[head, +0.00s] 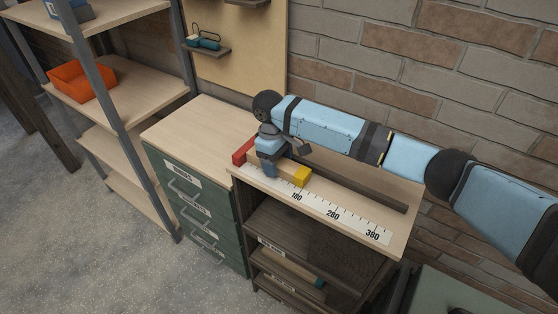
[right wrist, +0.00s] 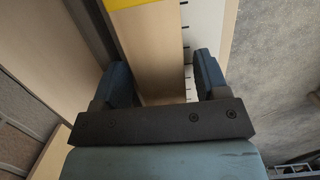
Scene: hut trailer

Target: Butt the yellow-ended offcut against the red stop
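The offcut (head: 287,170) is a pale wooden bar with a yellow end (head: 302,176), lying along the ruler on the bench top. The red stop (head: 241,152) is at the ruler's left end, beyond the offcut's plain end. My right gripper (head: 269,168) is lowered over the offcut and hides part of it, so I cannot tell whether offcut and stop touch. In the right wrist view, the offcut (right wrist: 152,50) lies between the two fingers (right wrist: 160,80), with a strip of ruler showing beside the right finger. The gripper looks open around it. My left gripper is out of view.
A dark rail (head: 350,184) runs behind the offcut. The white ruler (head: 335,214) lies along the bench front. A green drawer unit (head: 190,200) with a clear top stands left of the bench. Shelving with an orange bin (head: 82,80) is further left; a brick wall (head: 400,60) is behind.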

